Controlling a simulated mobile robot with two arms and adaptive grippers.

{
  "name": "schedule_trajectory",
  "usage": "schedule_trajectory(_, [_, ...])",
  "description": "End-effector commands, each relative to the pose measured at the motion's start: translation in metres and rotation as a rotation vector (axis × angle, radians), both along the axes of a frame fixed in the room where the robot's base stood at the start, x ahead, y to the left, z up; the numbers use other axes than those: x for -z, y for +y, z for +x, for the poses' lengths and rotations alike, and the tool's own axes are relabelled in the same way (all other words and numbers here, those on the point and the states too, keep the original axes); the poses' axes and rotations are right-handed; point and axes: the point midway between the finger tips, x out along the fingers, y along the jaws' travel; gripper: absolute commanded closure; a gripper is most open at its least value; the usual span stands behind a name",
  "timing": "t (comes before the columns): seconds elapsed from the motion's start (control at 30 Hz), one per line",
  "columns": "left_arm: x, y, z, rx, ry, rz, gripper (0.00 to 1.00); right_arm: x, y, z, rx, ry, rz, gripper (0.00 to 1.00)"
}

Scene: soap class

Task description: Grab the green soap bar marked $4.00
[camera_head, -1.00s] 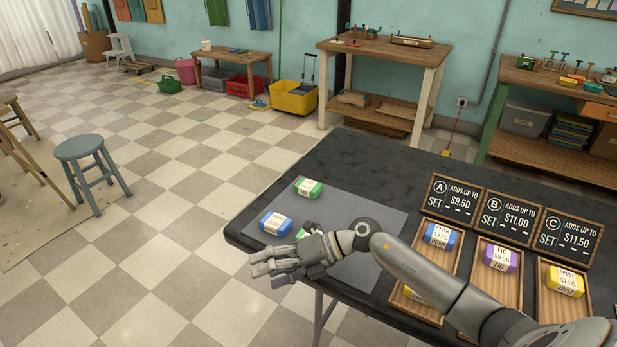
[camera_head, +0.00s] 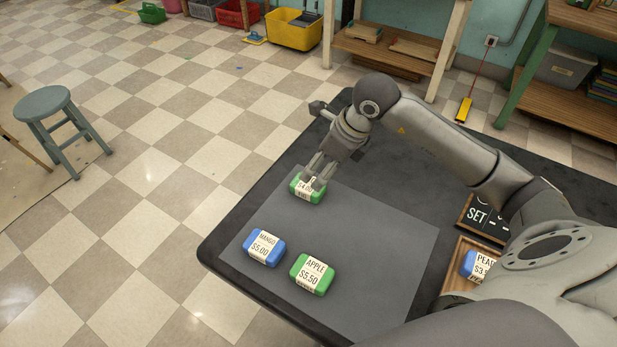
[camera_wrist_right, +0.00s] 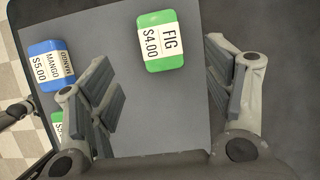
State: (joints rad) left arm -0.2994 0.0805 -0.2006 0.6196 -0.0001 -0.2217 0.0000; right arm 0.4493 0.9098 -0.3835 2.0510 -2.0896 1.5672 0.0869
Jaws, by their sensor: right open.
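The green soap bar labelled FIG $4.00 (camera_wrist_right: 160,41) lies on the grey mat in the right wrist view, between the lines of my open fingers and a little beyond their tips. In the head view the same green bar (camera_head: 302,196) is partly covered by my right gripper (camera_head: 320,168), which is over its far side. The fingers are apart with nothing between them. A second green bar, APPLE $5.50 (camera_head: 313,274), and a blue MANGO $5.00 bar (camera_head: 264,247) lie nearer on the mat.
The grey mat (camera_head: 375,265) lies on a black table (camera_head: 400,170). A wooden tray (camera_head: 458,272) with a blue pear bar (camera_head: 476,264) and a SET sign (camera_head: 484,219) stand at the right, partly behind my arm. A stool (camera_head: 45,104) is on the floor at left.

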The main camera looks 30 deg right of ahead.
Motion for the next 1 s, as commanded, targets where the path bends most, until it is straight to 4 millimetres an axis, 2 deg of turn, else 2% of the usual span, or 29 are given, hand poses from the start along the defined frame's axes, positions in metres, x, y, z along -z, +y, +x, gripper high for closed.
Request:
schedule_trajectory(0.1, [-0.001, 0.003, -0.011, -0.001, 0.016, 0.005, 0.07, 0.018, 0.005, 0.006, 0.001, 0.005, 0.004, 0.26])
schedule_trajectory(0.27, [-0.001, 0.004, -0.013, -0.001, 0.019, 0.005, 0.07, 0.031, 0.007, 0.011, 0.001, 0.002, 0.003, 0.26])
schedule_trajectory(0.37, [-0.003, 0.004, -0.009, -0.001, 0.012, 0.005, 0.07, 0.038, 0.009, 0.014, 0.001, 0.003, 0.005, 0.26])
schedule_trajectory(0.63, [-0.010, 0.001, 0.008, -0.001, -0.014, 0.000, 0.07, 0.074, 0.015, 0.027, 0.001, 0.003, 0.005, 0.26])
schedule_trajectory(0.93, [-0.009, -0.002, 0.005, -0.002, -0.009, -0.003, 0.07, 0.080, 0.016, 0.029, 0.000, 0.001, 0.003, 0.26])
schedule_trajectory(1.0, [-0.009, -0.002, 0.003, -0.001, -0.005, -0.003, 0.07, 0.080, 0.016, 0.029, 0.000, 0.001, 0.003, 0.34])
